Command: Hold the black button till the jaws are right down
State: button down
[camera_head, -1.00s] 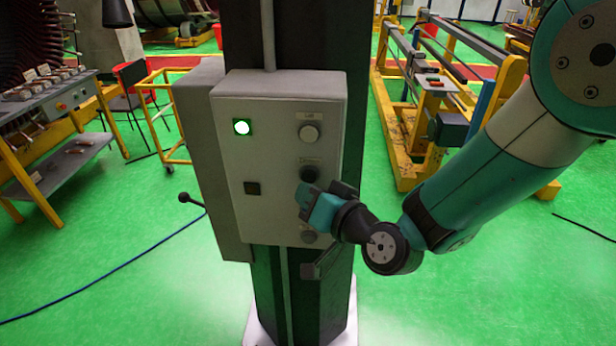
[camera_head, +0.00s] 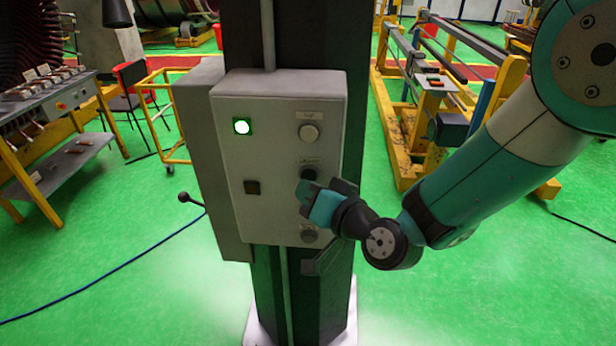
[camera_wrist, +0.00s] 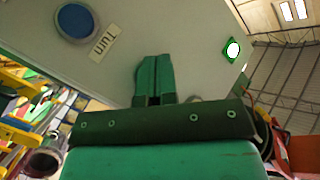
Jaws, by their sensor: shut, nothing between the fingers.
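The black button (camera_head: 310,174) is in the middle of the right-hand button column on the grey control box, in the head view. My gripper (camera_head: 305,196) is shut and empty, its fingers at the box face just below the visible part of the button. I cannot tell whether the fingertips touch it. In the wrist view the closed green fingers (camera_wrist: 153,78) point at the box face, and the black button cannot be made out. The jaws that the task names cannot be picked out.
The control box (camera_head: 275,215) is on a dark column. A lit green lamp (camera_head: 242,127), a dark square (camera_head: 252,188), a pale button (camera_head: 309,132) above and another button (camera_head: 309,234) below share its face. The wrist view shows a blue button (camera_wrist: 76,20) with a "TURN" label.

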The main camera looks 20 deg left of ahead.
jog(key=shift+w+a, duration=0.1)
jog(key=shift+w, duration=0.4)
dwell(0.6)
jog(key=shift+s, duration=0.1)
dwell(2.1)
jog(key=shift+s+d+b, duration=0.2)
jog(key=shift+s+b, duration=0.2)
jog(key=shift+s, duration=0.3)
jog(key=shift+s+d+b, duration=0.15)
jog(key=shift+s+d, duration=0.05)
jog(key=shift+s, duration=0.6)
jog(key=shift+s+d+b, duration=0.15)
jog(key=shift+s+d, duration=0.05)
jog(key=shift+s, duration=0.65)
jog(key=shift+s+d+b, duration=0.15)
jog(key=shift+s+d, duration=0.05)
jog(key=shift+s, duration=0.6)
